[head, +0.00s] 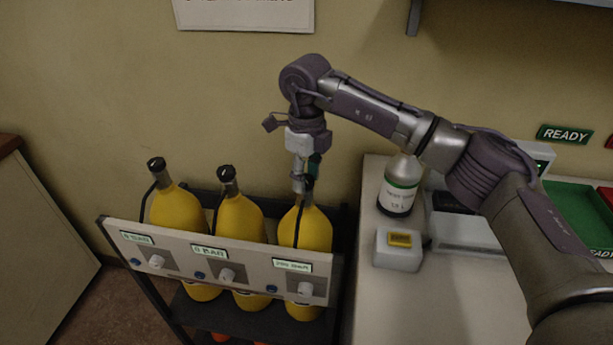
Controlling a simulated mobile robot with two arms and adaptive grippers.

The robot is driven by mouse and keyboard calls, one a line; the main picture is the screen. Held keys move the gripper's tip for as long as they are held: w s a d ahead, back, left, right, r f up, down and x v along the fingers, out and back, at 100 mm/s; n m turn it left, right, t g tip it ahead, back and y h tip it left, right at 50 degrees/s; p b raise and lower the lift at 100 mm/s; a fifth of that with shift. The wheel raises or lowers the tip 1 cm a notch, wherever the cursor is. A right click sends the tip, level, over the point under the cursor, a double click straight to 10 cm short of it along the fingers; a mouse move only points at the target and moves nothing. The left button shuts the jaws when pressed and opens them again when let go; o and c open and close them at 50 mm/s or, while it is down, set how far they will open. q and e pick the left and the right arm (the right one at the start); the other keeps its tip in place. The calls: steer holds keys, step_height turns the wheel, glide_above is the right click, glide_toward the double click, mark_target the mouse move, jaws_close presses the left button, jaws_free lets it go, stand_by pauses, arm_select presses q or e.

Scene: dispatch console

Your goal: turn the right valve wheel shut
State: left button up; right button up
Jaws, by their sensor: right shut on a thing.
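Three yellow cylinders stand in a dark rack: the left one (174,212), the middle one (240,218) and the right one (306,228). My right gripper (302,184) points down over the top of the right cylinder and is shut on its valve wheel. The gripper mostly hides that wheel, so its turn angle cannot be told. The left cylinder's dark valve top (156,164) and the middle one's (227,174) are uncovered. My left gripper is out of view.
A white panel (185,262) with knobs and small displays crosses the rack's front; the right display (292,266) seems to read 200 BAR. On the counter (400,300) at right stand a bottle (399,190), a small box (397,252) and a green tray (580,215).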

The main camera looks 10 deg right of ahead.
steer(key=m, duration=0.6)
steer(key=shift+r+b, duration=0.1)
steer(key=shift+b, duration=0.3)
steer(key=shift+m, duration=0.4)
steer(key=o, duration=1.1)
steer(key=shift+o, duration=0.2)
steer(key=shift+a, duration=0.1)
step_height(320, 180, up, 12)
